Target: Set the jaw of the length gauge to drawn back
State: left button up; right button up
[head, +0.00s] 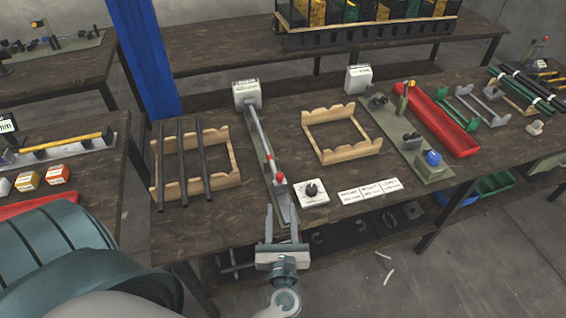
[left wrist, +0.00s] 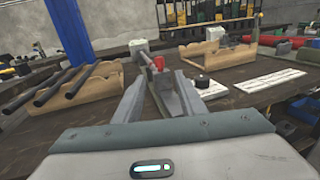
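The length gauge (head: 258,133) is a long grey rail running from a white display head at the back to the table's front edge. A red knob (head: 279,178) stands on the block near its front end, and a red mark sits just behind it. I take the knobbed block as the jaw, but its exact setting is too small to tell. My left gripper (head: 282,224) is open and empty at the gauge's front end. In the left wrist view, the red knob (left wrist: 158,63) shows between and beyond the fingers. My right gripper is not in view.
A wooden rack (head: 229,164) with dark rods lies left of the gauge, and an empty wooden rack (head: 346,153) lies right. A white block with a black dial (head: 312,193) and white labels (head: 368,190) lie near the front. A red tray (head: 443,121) is farther right.

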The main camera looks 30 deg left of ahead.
aim_at(280, 174)
pick_arm(q)
jog(key=x, duration=1.7)
jog(key=shift+a+r, duration=0.1)
jog(key=shift+a, duration=0.1)
jog(key=shift+s, duration=0.1)
grip_shut()
